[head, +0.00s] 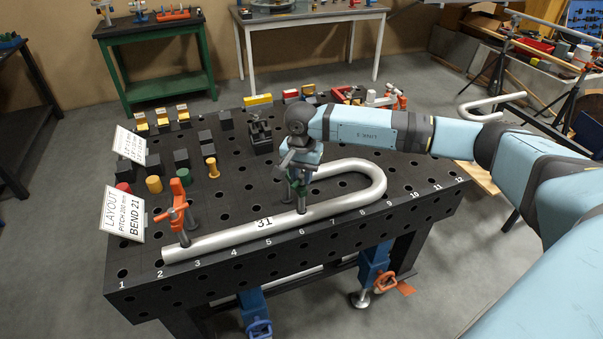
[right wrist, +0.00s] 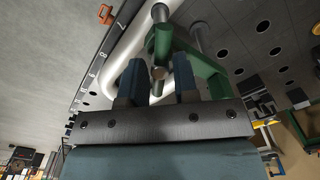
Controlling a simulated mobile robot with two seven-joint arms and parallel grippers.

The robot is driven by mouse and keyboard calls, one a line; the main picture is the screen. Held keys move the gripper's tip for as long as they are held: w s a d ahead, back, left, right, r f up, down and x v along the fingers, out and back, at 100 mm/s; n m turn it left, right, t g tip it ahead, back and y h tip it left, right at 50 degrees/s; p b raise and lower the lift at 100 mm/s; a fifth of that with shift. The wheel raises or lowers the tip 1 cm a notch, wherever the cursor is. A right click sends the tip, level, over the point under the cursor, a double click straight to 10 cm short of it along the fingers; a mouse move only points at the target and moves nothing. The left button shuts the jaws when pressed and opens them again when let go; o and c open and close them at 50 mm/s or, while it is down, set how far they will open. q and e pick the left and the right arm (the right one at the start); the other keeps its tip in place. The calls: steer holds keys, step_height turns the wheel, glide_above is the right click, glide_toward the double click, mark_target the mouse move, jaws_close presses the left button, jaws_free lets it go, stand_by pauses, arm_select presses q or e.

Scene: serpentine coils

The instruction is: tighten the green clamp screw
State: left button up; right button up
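The green clamp (head: 305,177) stands on the black perforated table, across the silver U-bent pipe (head: 345,203) near the "31" label. In the head view my right gripper (head: 301,158) is right above it and hides much of its top. The right wrist view shows the green clamp (right wrist: 207,68) with its screw (right wrist: 158,73) end-on between the two fingers of my right gripper (right wrist: 158,82). The fingers are apart, with a visible gap on each side of the screw. My left gripper is not in view.
An orange clamp (head: 178,205) stands at the pipe's left end. A layout card (head: 123,215), coloured knobs and black blocks stand at the table's left. A black vise-like block (head: 260,134) and yellow and red parts are at the back. The table's right part is mostly clear.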

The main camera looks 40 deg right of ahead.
mark_target(301, 176)
jaws_close()
steer(key=shift+r, duration=0.1)
stand_by(0.8)
steer(key=shift+o, duration=2.3)
jaws_free()
arm_select(q)
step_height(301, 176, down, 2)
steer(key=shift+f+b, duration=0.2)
steer(key=shift+b, duration=1)
arm_select(e)
step_height(301, 176, up, 14)
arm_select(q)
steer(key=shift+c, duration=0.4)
